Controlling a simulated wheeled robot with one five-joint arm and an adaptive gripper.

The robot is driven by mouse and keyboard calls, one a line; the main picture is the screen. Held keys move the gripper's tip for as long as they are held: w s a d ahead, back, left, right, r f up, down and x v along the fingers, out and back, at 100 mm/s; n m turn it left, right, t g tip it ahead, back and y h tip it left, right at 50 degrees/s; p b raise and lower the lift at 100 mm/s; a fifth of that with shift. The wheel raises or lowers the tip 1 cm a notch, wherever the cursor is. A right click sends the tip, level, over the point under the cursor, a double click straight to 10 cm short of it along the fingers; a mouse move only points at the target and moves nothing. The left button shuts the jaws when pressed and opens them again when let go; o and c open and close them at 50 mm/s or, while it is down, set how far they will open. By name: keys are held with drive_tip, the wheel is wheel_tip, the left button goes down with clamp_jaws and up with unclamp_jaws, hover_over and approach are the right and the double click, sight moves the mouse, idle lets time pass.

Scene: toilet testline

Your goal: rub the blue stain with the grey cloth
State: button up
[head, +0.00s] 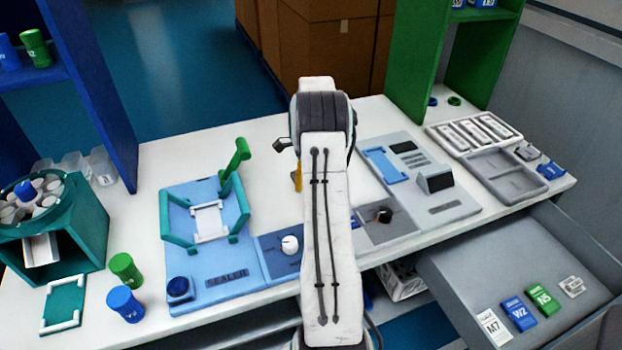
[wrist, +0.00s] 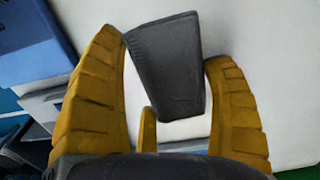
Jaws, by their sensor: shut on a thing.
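My gripper (wrist: 165,48) shows in the wrist view with its yellow fingers around the grey cloth (wrist: 170,75), which looks like a dark folded pad. The gripper is shut on it. The white worktop lies behind the cloth. In the head view my own arm hides the cloth and nearly all of the gripper; only a bit of yellow finger shows left of the arm, over the middle of the white table (head: 150,165). I cannot make out the blue stain in either view; it may be hidden behind the arm or the cloth.
A blue sealer (head: 215,285) with a green lever stands left of the arm, a grey device (head: 425,180) right of it. A green bottle (head: 125,270) and a blue bottle (head: 124,304) stand front left. A drawer (head: 520,275) is open at the front right.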

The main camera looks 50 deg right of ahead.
drive_tip(key=shift+r+p, duration=0.8)
drive_tip(key=shift+r, duration=0.8)
